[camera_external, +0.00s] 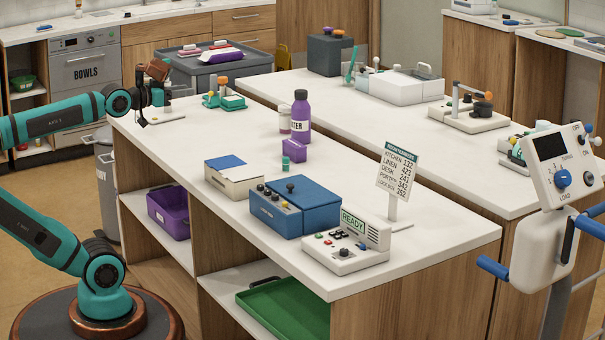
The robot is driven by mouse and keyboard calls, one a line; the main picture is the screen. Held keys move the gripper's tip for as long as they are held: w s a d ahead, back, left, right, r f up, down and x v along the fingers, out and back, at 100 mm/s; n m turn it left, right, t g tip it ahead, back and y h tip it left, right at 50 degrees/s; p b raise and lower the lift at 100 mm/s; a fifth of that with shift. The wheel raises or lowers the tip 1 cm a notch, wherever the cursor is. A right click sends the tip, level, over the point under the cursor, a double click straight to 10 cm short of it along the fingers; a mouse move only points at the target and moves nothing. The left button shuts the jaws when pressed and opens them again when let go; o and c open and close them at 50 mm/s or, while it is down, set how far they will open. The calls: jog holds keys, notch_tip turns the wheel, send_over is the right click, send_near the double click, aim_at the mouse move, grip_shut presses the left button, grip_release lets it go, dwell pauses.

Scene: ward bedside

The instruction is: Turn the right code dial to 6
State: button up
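A blue box (305,202) with a dark knob on its lid stands near the middle of the front counter. Several small knobs sit along the top of its left part; they look like the code dials, but their numbers are too small to read and I cannot tell which is the right one. My gripper (150,108) is at the far left end of the counter, well away from the box. It is above or beside a small white device (163,116). Its fingers are small and dark here, so I cannot tell whether they are open.
A white device with a READY sign (345,250) stands right of the box, and a number sign (396,178) behind it. A purple bottle (301,115) and purple block (294,150) stand further back. The counter's left middle is clear.

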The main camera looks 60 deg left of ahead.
jog(key=w+d+g, duration=0.1)
jog(key=w+d, duration=0.1)
jog(key=w+d+n+g+h, duration=0.1)
jog(key=w+d+g, duration=0.1)
jog(key=d, duration=0.1)
jog(key=w+d+g+h, duration=0.1)
jog(key=w+d, duration=0.1)
jog(key=d, duration=0.1)
jog(key=shift+w+d+f+g, duration=0.25)
jog(key=shift+w+f+g, duration=0.05)
jog(key=shift+f, duration=0.1)
jog(key=shift+c, duration=0.2)
jog(key=n+g+y, duration=0.2)
jog(key=n+g, duration=0.4)
jog(key=g, duration=0.2)
send_over(275, 196)
jog(key=s+a, duration=0.2)
jog(key=a, duration=0.1)
notch_tip(275, 196, down, 3)
jog(key=s+d+n+g+y, duration=0.2)
jog(key=s+d+y, duration=0.1)
jog(key=d, duration=0.5)
jog(key=x, duration=1.6)
jog(key=shift+w+a+f, duration=0.2)
jog(key=shift+w+f, duration=0.1)
jog(key=shift+c, duration=0.2)
grip_shut()
